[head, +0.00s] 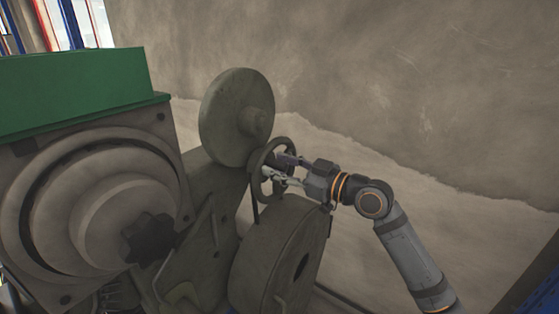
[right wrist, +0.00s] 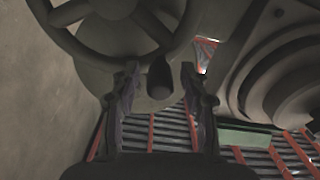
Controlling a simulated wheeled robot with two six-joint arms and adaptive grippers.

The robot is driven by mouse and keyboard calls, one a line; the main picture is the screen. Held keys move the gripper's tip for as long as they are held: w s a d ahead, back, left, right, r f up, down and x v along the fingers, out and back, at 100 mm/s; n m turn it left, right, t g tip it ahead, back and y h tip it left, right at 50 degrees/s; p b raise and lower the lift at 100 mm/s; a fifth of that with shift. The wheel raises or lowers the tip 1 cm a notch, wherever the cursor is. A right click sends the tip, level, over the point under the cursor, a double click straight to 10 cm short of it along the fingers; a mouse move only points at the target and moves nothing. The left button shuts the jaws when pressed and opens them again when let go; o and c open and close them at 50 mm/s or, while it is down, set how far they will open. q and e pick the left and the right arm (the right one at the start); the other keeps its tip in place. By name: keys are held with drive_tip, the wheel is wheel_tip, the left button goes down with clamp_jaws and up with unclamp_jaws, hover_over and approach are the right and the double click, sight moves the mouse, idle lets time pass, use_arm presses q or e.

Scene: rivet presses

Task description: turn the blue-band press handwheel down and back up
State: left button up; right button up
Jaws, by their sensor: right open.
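A dark spoked handwheel (head: 257,180) is mounted on the grey-green press (head: 215,215) in the middle of the head view. In the right wrist view the wheel's rim (right wrist: 70,42) and spokes fill the top. My right gripper (head: 276,167) is at the wheel's right side. Its fingers are open, and the wheel's dark handle knob (right wrist: 160,76) shows between the fingertips (right wrist: 160,80) with a gap on each side. Whether a finger touches the rim, I cannot tell. No blue band shows on this press. My left gripper is out of view.
A machine with a green top (head: 85,90) and a large round hub (head: 120,215) stands close on the left. A big disc (head: 232,115) rises behind the handwheel and a thick round drum (head: 270,255) lies below it. Bare wall (head: 420,90) is to the right.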

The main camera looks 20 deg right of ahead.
drive_tip(key=shift+w+a, duration=0.1)
drive_tip(key=shift+w, duration=0.05)
clamp_jaws()
idle(0.4)
